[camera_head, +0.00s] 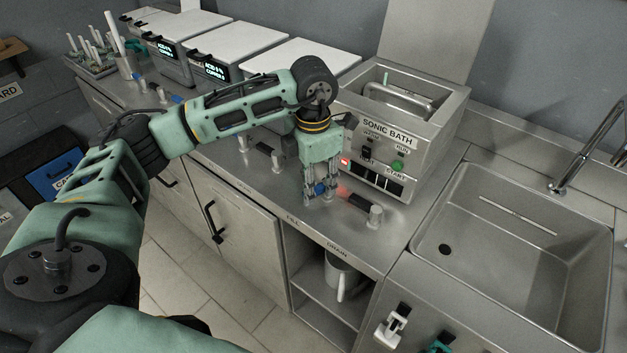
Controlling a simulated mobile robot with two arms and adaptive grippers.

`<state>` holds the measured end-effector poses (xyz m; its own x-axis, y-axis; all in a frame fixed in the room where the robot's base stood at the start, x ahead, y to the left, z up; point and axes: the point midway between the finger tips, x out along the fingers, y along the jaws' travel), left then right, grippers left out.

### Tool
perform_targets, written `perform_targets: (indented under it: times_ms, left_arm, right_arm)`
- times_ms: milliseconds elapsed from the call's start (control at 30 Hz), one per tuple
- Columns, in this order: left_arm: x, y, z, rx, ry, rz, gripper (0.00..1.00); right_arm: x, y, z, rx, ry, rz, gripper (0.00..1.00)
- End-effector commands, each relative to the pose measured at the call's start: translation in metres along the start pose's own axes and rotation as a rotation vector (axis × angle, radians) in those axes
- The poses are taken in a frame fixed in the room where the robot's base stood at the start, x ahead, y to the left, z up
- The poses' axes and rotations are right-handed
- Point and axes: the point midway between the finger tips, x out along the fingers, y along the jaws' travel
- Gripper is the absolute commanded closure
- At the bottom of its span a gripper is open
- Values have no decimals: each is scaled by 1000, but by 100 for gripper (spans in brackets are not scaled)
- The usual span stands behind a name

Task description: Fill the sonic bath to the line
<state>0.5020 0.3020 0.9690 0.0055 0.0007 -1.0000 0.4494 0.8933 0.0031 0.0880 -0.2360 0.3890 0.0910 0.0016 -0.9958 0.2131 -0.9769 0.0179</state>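The sonic bath (432,133) is a steel box with an open top on the counter, with a lid panel (430,35) raised behind it. The water level and the line cannot be made out. My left gripper (321,197) points down in front of the bath, over the valve above the FILL label. A blue part (320,188) shows between its fingers; whether they touch it I cannot tell. The drain valve (374,214), with a dark handle, stands just to the right. My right gripper is not in view.
A steel sink (480,255) with a tap (590,150) lies at right. Similar boxes with white lids (240,40) and displays line the counter at left. A metal jug (341,272) stands on the open shelf below. Small valves stand along the counter's front.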

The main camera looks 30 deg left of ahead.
Motion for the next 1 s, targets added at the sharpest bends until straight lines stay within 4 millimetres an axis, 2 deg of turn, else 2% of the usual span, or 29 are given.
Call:
perform_targets:
  times_ms: [167, 267, 700, 833, 1000]
  left_arm:
    - [-2, -1, 0, 3, 2, -2, 66]
    - [-12, -1, 0, 3, 0, -2, 66]
    - [-99, 1, 0, 1, -2, 0, 66]
    - [-113, 1, 0, 0, 0, -1, 66]
    - [-120, 1, 0, 0, 0, -1, 66]
  right_arm:
    - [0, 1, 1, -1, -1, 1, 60]
    - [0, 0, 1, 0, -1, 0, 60]
    - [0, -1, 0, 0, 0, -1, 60]
    - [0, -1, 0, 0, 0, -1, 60]
    - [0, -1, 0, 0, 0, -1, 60]
